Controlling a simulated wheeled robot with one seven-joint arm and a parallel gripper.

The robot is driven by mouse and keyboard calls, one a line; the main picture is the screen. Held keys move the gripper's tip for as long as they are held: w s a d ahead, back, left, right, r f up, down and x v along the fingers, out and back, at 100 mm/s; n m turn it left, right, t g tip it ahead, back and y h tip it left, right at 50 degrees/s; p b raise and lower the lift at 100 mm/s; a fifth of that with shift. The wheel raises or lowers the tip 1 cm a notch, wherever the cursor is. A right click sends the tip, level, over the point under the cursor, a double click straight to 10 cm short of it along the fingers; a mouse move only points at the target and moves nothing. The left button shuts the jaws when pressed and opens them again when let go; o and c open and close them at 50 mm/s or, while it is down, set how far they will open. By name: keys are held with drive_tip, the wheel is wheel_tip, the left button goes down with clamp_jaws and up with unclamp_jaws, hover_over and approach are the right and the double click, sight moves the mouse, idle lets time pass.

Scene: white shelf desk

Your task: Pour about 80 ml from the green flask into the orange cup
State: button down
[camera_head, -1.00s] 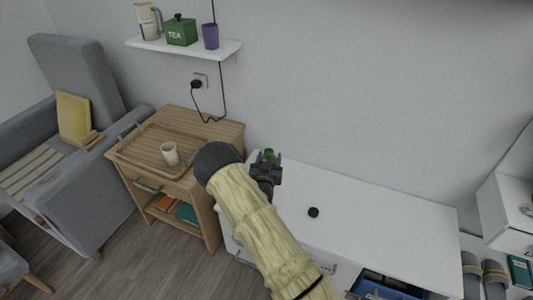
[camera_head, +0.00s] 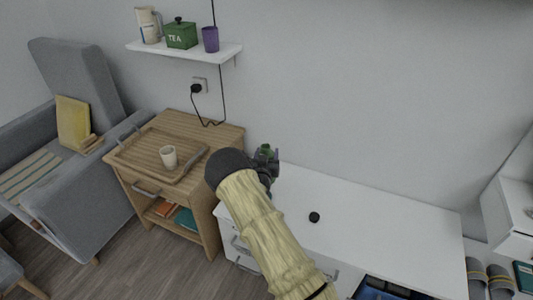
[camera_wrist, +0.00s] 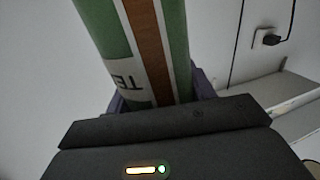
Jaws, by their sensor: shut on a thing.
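My gripper (camera_head: 267,170) is shut on the green flask (camera_head: 265,149), above the left end of the white desk. In the wrist view the flask (camera_wrist: 185,50) has a brown stripe edged in white and a pale label, and the jaws (camera_wrist: 160,100) close around it. Its mouth and contents are out of sight. I see no clearly orange cup. A cream cup (camera_head: 168,153) stands upright on the wooden tray (camera_head: 132,154), left of my gripper and apart from it.
The tray lies on a wooden side table (camera_head: 222,137). A small black round item (camera_head: 314,217) is on the otherwise bare white desk (camera_head: 370,215). A wall shelf (camera_head: 200,57) holds a jug (camera_head: 148,25), green tea tin (camera_head: 181,35) and purple cup (camera_head: 210,40).

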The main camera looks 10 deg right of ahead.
drive_tip(key=shift+s+d+f+n+g+b, duration=0.1)
drive_tip(key=shift+d+f+n+g+b, duration=0.1)
drive_tip(key=shift+f+n, duration=0.5)
drive_tip(key=shift+s+d+f+n+g+b, duration=0.15)
drive_tip(key=shift+f+n, duration=0.25)
drive_tip(key=shift+f, duration=0.55)
drive_tip(key=shift+w+a, duration=0.1)
drive_tip(key=shift+w, duration=0.05)
